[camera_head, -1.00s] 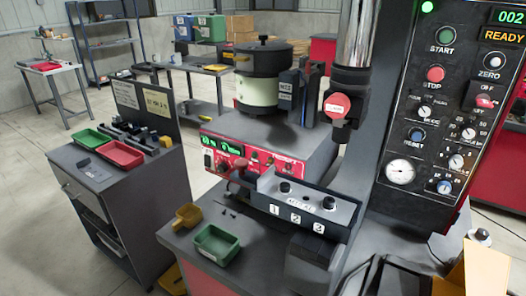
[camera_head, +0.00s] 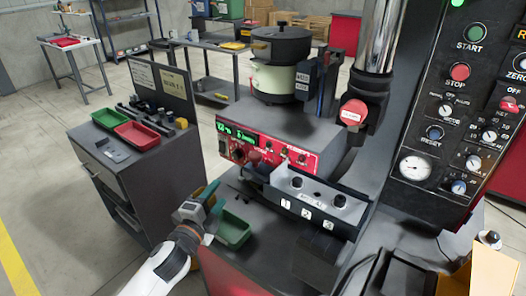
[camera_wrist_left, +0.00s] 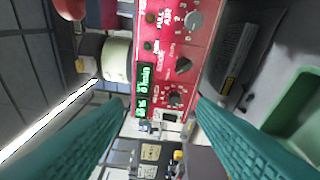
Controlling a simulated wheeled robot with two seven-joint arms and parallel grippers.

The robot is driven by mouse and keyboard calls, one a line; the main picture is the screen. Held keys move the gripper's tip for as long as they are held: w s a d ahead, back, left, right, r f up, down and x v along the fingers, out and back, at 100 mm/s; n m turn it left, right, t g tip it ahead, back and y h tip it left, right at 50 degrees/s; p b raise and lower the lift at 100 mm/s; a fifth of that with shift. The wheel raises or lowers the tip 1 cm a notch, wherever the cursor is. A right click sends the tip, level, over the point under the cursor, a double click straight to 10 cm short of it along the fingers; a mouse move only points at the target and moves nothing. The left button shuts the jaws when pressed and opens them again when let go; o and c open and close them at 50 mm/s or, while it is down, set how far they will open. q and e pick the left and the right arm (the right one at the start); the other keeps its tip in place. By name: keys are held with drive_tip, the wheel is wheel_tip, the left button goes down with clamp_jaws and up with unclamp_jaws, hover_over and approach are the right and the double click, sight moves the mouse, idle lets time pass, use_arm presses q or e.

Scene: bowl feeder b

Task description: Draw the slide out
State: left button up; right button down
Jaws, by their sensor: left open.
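The slide unit (camera_head: 318,195) is a grey block with black knobs on top and a front marked 1, 2, 3. It sits on the workbench in front of the red control panel (camera_head: 262,145). A dark handle-like part (camera_head: 262,165) stands at its left end; I cannot tell whether it belongs to the slide. My left gripper (camera_head: 213,203) is open and empty, left of the unit and apart from it, by the green tray (camera_head: 235,230). In the left wrist view its teal fingers (camera_wrist_left: 158,105) are spread, with the red panel beyond them. The right gripper is out of view.
The bowl feeder (camera_head: 277,65) stands behind the panel. A dark cabinet (camera_head: 135,180) with red and green trays is at the left. A control column (camera_head: 455,130) stands at the right. The floor at the far left is clear.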

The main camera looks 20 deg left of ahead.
sight(259, 154)
use_arm(q)
wheel_tip(259, 154, up, 11)
drive_tip(key=w+m+g+h, duration=0.2)
drive_tip(key=m+g+h, duration=1.05)
drive_tip(key=m, duration=1.95)
drive_tip(key=w+d+p, duration=0.1)
drive_tip(key=d, duration=0.2)
drive_tip(key=w+d+t+h+p, duration=0.1)
drive_tip(key=w+d+p, duration=0.1)
drive_tip(key=d, duration=0.1)
drive_tip(key=w+d+t+h+p, duration=0.1)
drive_tip(key=d+p, duration=0.1)
drive_tip(key=d, duration=0.1)
drive_tip(key=shift+w+d, duration=0.3)
drive_tip(key=shift+w+d+f, duration=0.15)
drive_tip(key=shift+w+d, duration=0.05)
drive_tip(key=shift+d, duration=0.2)
clamp_jaws()
